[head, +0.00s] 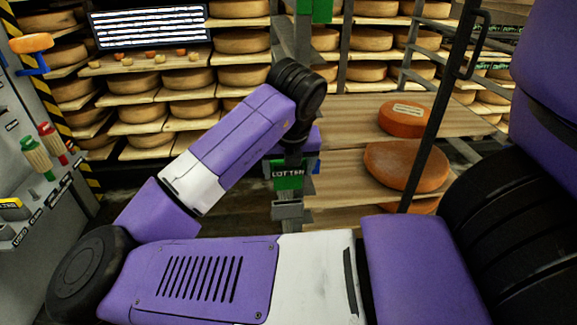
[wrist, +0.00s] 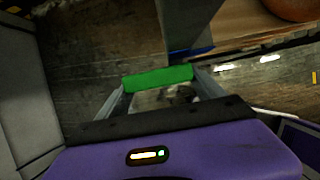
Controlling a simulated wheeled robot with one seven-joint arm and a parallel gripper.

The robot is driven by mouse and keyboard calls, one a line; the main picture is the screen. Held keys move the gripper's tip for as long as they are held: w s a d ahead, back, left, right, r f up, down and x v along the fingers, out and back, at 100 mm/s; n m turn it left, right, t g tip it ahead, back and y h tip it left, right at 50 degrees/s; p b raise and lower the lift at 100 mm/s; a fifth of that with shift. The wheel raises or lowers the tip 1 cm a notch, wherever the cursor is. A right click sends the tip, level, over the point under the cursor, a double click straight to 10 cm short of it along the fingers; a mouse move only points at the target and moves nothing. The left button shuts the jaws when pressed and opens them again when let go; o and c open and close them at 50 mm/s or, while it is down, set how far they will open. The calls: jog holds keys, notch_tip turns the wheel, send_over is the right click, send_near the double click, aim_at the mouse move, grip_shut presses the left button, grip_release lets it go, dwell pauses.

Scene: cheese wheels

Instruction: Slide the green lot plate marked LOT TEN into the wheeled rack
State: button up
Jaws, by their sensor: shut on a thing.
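The green lot plate (head: 289,174) shows pale lettering that looks like LOT TEN, partly hard to read. In the wrist view the green plate (wrist: 158,78) lies across the space between my fingers. My gripper (wrist: 160,88) is shut on it. In the head view my forearm and wrist hide much of the gripper. The wheeled rack (head: 340,185) stands right of centre, with wooden shelves. A grey bracket (head: 288,210) shows just below the plate. I cannot tell whether the plate touches it. The rack's wheels are not clearly seen.
Orange cheese wheels (head: 405,166) lie on the rack's shelves. A dark upright bar with a handle (head: 474,45) stands at right. Shelves of cheese wheels (head: 195,108) fill the background. A grey bench (head: 50,190) with tools stands at left. Wooden floor (wrist: 85,55) shows below my gripper.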

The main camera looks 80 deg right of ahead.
aim_at(288, 183)
jog(key=shift+f+b, duration=1.1)
jog(key=shift+f, duration=0.65)
jog(key=shift+f+b, duration=2.3)
jog(key=shift+f, duration=0.75)
jog(key=o, duration=1.4)
jog(key=shift+o, duration=0.2)
jog(key=p+v, duration=0.3)
jog(key=v, duration=0.4)
jog(key=shift+a+r, duration=0.15)
jog(key=shift+r, duration=0.2)
jog(key=shift+s, duration=0.15)
